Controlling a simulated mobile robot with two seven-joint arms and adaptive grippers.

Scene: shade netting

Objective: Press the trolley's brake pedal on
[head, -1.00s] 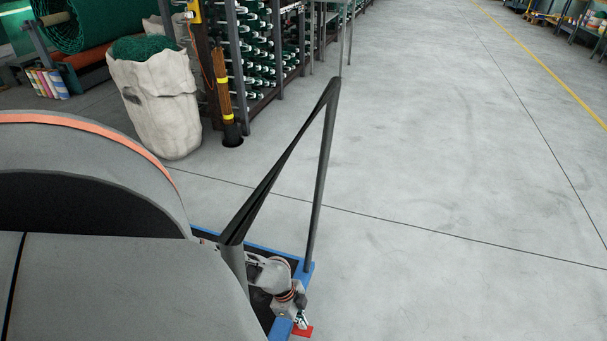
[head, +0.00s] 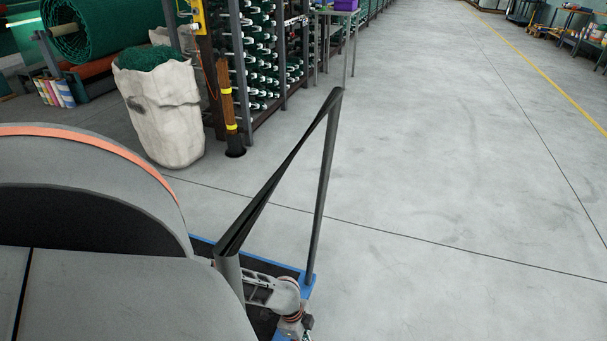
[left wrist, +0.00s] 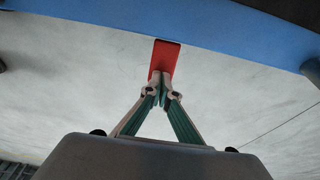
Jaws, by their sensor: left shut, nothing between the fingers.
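The trolley shows in the head view as a blue-edged frame (head: 309,284) with a dark deck and a grey bent handle (head: 323,180). In the left wrist view its blue edge (left wrist: 150,28) runs across the top. The red brake pedal (left wrist: 165,57) sticks out from under that edge. My left gripper (left wrist: 161,84) is shut and empty, its fingertips at the pedal's near end. I cannot tell whether they touch it. In the head view my left arm reaches past the handle at the trolley corner; the pedal and fingertips are below the picture. My right gripper is not in view.
A white sack (head: 160,112) of green netting stands left of a rack (head: 262,60) with several green spools. Brown poles (head: 228,110) stand in a dark base beside it. The grey floor (head: 450,190) right of the trolley is clear.

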